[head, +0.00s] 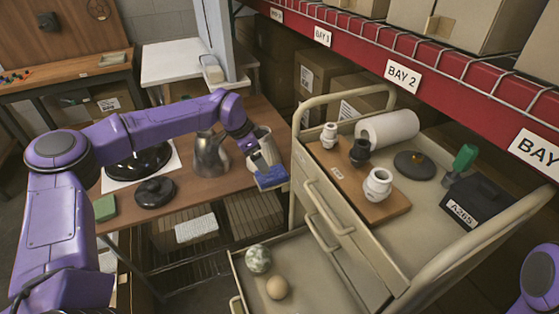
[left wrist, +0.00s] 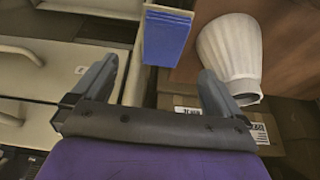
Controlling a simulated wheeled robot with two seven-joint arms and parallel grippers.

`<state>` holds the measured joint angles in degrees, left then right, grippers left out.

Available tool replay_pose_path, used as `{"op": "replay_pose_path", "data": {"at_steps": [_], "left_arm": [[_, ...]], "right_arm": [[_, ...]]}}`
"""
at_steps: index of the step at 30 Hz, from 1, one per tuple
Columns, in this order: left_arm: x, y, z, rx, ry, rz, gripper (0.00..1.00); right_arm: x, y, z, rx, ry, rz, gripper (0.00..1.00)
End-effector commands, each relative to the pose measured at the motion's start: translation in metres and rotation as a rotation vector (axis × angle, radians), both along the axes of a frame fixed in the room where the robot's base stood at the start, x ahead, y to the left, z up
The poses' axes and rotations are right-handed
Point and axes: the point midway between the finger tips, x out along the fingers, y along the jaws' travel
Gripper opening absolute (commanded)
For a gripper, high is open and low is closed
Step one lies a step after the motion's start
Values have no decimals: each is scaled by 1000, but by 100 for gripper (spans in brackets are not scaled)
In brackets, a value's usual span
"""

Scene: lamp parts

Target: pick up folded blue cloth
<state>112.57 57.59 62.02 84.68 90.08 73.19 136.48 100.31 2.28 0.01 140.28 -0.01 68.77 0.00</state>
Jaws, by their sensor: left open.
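The folded blue cloth (head: 272,178) lies at the right front corner of the brown table (head: 222,180), close to the cart. In the left wrist view the cloth (left wrist: 166,36) shows ahead of my left gripper (left wrist: 160,68), between the lines of its two fingers. The left gripper is open with nothing between its fingers. A white pleated lampshade (left wrist: 231,52) stands beside the cloth, near the right finger in that view. In the head view my left wrist partly hides the shade. My right gripper is out of view; only part of that arm shows at the right edge.
A metal pitcher (head: 210,155) stands left of my gripper.

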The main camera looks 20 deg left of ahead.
Motion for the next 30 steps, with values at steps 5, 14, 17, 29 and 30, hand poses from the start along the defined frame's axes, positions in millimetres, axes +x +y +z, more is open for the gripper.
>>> {"op": "replay_pose_path", "data": {"at_steps": [5,14,17,29,30], "left_arm": [[-5,-1,-4,-23,-7,34,100],[-9,1,-34,-22,-36,56,100],[4,-7,-55,-21,-19,42,100],[28,-15,-93,-18,-1,38,100],[28,-15,-93,-18,-1,38,100]], "right_arm": [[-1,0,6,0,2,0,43],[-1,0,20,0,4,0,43],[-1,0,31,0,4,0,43],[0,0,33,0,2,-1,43],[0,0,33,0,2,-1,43]]}}
